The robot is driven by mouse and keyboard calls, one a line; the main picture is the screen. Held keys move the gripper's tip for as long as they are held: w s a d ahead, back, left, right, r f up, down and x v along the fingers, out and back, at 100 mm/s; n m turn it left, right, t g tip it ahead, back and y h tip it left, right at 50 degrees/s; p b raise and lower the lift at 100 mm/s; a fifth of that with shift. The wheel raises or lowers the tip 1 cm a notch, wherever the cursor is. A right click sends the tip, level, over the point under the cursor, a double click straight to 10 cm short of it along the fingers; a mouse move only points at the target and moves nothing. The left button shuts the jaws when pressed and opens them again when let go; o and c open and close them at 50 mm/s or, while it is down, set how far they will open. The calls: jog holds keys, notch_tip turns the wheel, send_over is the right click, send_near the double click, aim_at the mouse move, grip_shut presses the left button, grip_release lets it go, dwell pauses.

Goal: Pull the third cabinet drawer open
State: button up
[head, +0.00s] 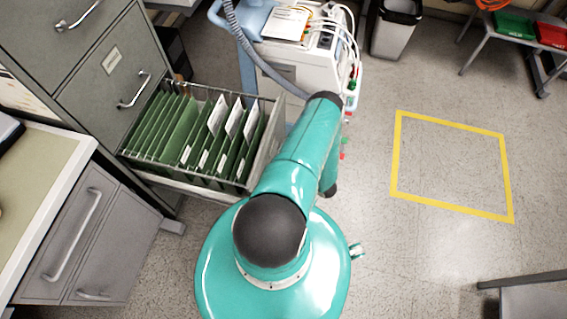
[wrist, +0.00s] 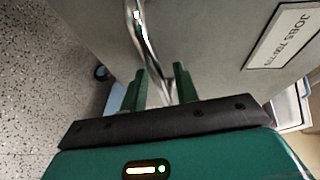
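The grey cabinet (head: 110,60) stands at the upper left in the head view. A drawer below two closed ones is pulled well out and is full of green hanging files (head: 190,135). Its front panel (head: 265,140) faces my arm, which partly covers it. In the wrist view, a grey drawer front (wrist: 220,35) with a label (wrist: 285,35) and a curved metal handle (wrist: 140,35) fills the upper middle. My gripper (wrist: 160,80) is at the handle, with its two green fingers apart on either side of it. A gap shows on the right of the handle. The head view hides my gripper.
A grey side cabinet (head: 85,235) with a pale top stands at the lower left. A white medical cart (head: 300,50) stands close behind the open drawer. A bin (head: 395,30) is at the back. The floor inside the yellow outline (head: 450,165) is clear.

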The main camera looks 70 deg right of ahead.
dwell(0.3)
jog(key=v, duration=1.3)
jog(key=shift+s+a, duration=0.15)
jog(key=shift+s, duration=0.2)
